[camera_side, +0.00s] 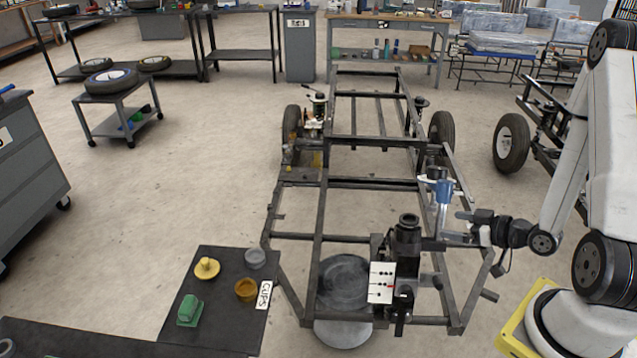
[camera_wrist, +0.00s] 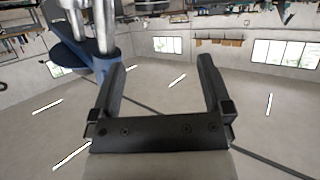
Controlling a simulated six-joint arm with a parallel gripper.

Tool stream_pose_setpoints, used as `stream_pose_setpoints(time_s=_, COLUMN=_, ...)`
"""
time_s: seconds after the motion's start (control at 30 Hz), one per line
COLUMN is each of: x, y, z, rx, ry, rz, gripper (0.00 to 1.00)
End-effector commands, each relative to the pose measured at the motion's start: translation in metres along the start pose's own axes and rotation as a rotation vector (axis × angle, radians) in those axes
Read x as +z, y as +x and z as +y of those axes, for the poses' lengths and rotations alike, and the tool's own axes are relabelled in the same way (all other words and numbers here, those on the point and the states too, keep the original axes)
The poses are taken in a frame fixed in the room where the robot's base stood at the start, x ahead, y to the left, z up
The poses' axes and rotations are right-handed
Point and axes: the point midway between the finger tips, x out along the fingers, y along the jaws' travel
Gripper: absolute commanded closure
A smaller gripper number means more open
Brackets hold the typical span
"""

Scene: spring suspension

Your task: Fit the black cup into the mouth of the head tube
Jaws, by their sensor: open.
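The head tube (camera_side: 407,242) stands upright and dark at the front of the steel frame. A black ring-like piece (camera_side: 408,221) sits at its top and looks like the black cup; I cannot tell how deeply it is seated. My gripper (camera_side: 456,227) is right of the tube, pointing left, apart from it. In the wrist view my gripper (camera_wrist: 161,62) has its fingers wide apart with nothing between them. The tube and black piece cannot be made out in the wrist view.
A blue and silver upright part (camera_side: 443,190) stands close by my gripper and shows at the wrist view's left (camera_wrist: 92,58). A white marked card (camera_side: 381,283) is left of the tube. A dark mat (camera_side: 225,310) labelled CUPS holds yellow, grey, orange-brown and green pieces.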

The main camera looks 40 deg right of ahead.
Motion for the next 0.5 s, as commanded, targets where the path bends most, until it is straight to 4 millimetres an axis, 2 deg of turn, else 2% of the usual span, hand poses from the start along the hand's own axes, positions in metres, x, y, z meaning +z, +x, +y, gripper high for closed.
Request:
stream_pose_setpoints(time_s=0.27, x=-0.001, y=0.005, z=0.000, rx=0.000, ry=-0.020, rz=-0.044, gripper=0.00)
stream_pose_setpoints(time_s=0.5, x=-0.004, y=0.022, z=0.002, rx=0.016, ry=-0.081, rz=-0.214, gripper=0.00)
